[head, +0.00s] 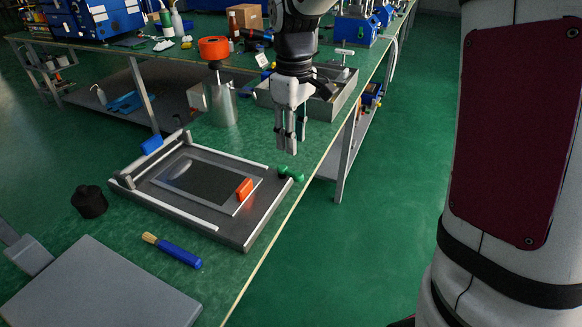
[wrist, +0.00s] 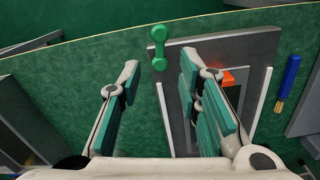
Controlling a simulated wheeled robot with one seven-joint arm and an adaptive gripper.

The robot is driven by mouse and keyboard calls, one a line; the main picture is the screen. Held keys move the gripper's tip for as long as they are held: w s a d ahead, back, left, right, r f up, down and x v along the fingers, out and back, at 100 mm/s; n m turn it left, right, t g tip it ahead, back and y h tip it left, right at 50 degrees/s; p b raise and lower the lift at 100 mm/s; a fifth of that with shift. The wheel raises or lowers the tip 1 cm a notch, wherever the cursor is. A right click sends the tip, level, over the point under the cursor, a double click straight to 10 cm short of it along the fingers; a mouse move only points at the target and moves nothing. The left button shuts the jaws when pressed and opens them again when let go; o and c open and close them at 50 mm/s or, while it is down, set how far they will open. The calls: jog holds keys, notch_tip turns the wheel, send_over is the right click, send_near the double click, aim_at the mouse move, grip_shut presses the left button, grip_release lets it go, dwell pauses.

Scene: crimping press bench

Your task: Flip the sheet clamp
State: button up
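A flat grey fixture (head: 255,228) lies on the green bench. On it a light grey frame (head: 195,199) lies flat around a dark sheet, with an orange block (head: 245,189) on its right side. A bar with a blue block (head: 152,144) runs along the fixture's far left side. I cannot tell for certain which part is the sheet clamp. My gripper (head: 290,142) is open and empty above the bench, near the fixture's right corner. In the wrist view, the fingers (wrist: 166,88) are apart, and the right finger partly covers the fixture and the orange block (wrist: 228,77).
A green dumbbell-shaped piece (head: 290,174) lies at the fixture's right corner, near the bench edge. A blue-handled brush (head: 177,252) and a black knob-topped weight (head: 89,202) lie nearby. A metal canister (head: 220,102) and an open grey tray (head: 325,104) stand behind.

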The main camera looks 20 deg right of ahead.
aim_at(293, 173)
notch_tip(293, 173, down, 9)
jog(key=shift+r+b, duration=0.1)
jog(key=shift+b, duration=0.85)
jog(key=shift+c, duration=0.3)
grip_shut()
